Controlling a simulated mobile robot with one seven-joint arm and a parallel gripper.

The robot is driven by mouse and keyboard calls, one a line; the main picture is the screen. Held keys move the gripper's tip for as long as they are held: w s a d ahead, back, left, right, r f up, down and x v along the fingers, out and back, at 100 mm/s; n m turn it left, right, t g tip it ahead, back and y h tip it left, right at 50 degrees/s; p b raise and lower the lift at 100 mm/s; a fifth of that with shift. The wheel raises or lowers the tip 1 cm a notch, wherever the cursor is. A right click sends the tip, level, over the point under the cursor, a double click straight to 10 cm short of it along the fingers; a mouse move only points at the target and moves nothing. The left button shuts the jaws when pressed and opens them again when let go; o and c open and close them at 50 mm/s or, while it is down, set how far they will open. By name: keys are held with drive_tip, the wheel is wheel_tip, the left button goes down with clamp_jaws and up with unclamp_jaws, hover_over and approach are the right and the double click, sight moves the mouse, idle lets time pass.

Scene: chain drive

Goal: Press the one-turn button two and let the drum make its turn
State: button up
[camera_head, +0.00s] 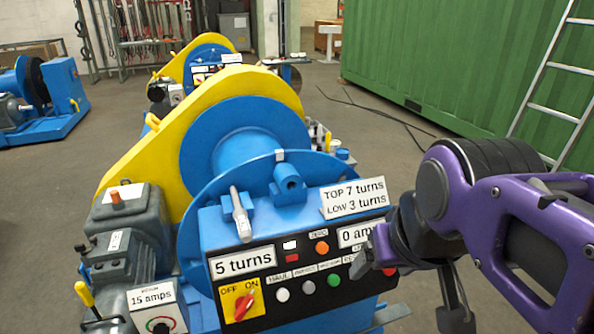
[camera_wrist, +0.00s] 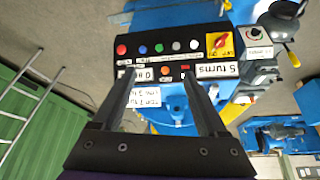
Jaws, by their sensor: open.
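The drum (camera_head: 250,138) is a blue spool on a yellow-and-blue drive, with a display reading "5 turns" (camera_head: 242,262). Its black panel carries a row of buttons: white (camera_head: 282,295), grey (camera_head: 308,287) and green (camera_head: 334,280). The wrist view, upside down, also shows a blue button (camera_wrist: 141,49) and a red button (camera_wrist: 121,49). The small labels are not clear enough to tell which is one-turn button two. My gripper (camera_wrist: 155,82) is open and empty, in front of the panel's right part in the head view, partly hiding the "0 amps" display.
A red OFF/ON knob (camera_head: 243,306) sits left of the buttons, and an orange button (camera_head: 322,248) above them. A plate reads "TOP 7 turns LOW 3 turns" (camera_head: 353,198). A grey motor (camera_head: 125,240) stands at left. A ladder (camera_head: 540,85) leans on a green container (camera_head: 450,60).

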clamp_jaws()
idle(1.5)
